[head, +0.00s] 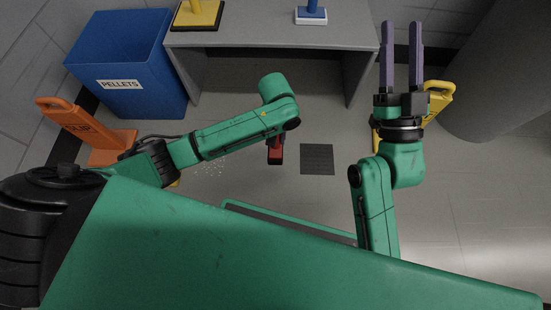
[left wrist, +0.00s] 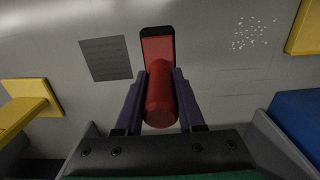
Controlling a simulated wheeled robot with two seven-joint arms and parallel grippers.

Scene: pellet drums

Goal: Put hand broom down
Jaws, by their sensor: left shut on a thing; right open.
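The hand broom (head: 276,152) is red with a black edge at its far end. In the left wrist view the broom (left wrist: 159,96) lies between the two purple fingers of my left gripper (left wrist: 160,88), which is shut on its round red handle. In the head view my green left arm hides most of that gripper and the handle. The broom's end hangs over the grey floor, left of a dark square mat (head: 317,159). I cannot tell how high above the floor it is. My right gripper (head: 402,42) is open and empty, fingers pointing away, at the right.
White pellets (head: 209,169) lie scattered on the floor left of the broom. A blue pellets bin (head: 130,60) and an orange slip sign (head: 100,140) stand at the left. A grey table (head: 270,38) stands behind, a yellow sign (head: 438,97) at the right. Floor around the mat is clear.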

